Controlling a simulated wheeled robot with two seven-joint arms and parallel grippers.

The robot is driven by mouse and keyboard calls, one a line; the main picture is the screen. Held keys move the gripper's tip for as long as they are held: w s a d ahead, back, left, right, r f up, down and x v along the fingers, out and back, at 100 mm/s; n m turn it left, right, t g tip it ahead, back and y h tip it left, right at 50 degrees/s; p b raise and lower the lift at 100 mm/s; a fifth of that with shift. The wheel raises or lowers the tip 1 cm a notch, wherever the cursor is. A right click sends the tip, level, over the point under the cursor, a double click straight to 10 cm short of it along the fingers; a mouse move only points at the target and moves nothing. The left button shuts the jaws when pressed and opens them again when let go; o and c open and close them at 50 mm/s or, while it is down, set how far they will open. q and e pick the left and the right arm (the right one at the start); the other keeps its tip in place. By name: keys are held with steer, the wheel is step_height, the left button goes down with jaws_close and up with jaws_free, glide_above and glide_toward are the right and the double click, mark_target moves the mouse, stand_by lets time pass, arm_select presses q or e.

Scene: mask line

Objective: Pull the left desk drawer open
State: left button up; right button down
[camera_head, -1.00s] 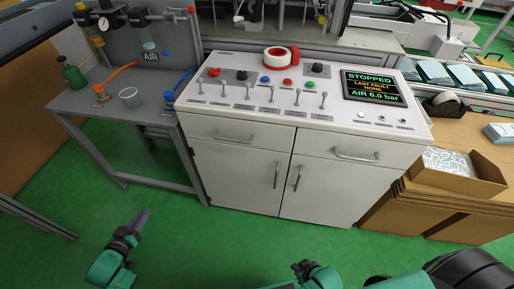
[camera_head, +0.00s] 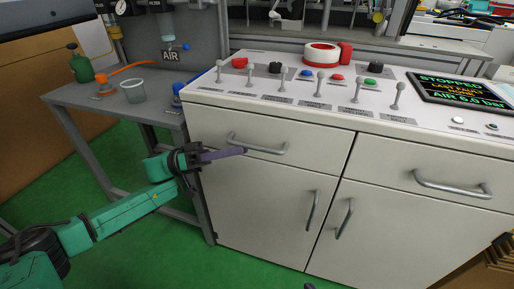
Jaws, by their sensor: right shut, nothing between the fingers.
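The left desk drawer (camera_head: 230,131) is a cream panel at the upper left of the cabinet and sits closed, flush with the front. Its grey bar handle (camera_head: 262,149) runs across the panel. My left gripper (camera_head: 242,151) reaches in from the left, its purple fingers pointing right, with the tips in front of or beside the handle's left part. The fingers overlap in this view, so their gap is hidden, and I cannot tell whether they touch the handle. Only a small dark bit of my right gripper (camera_head: 309,286) shows at the bottom edge.
The right drawer (camera_head: 400,174) and two cupboard doors below are closed. Toggle levers, buttons and a red-and-white tape roll (camera_head: 321,53) are on the console top. Green floor is open in front.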

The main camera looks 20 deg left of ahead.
mark_target(255, 147)
arm_select(q)
steer(key=x, duration=0.5)
steer(key=shift+d, duration=0.15)
jaws_close()
stand_by(1.1)
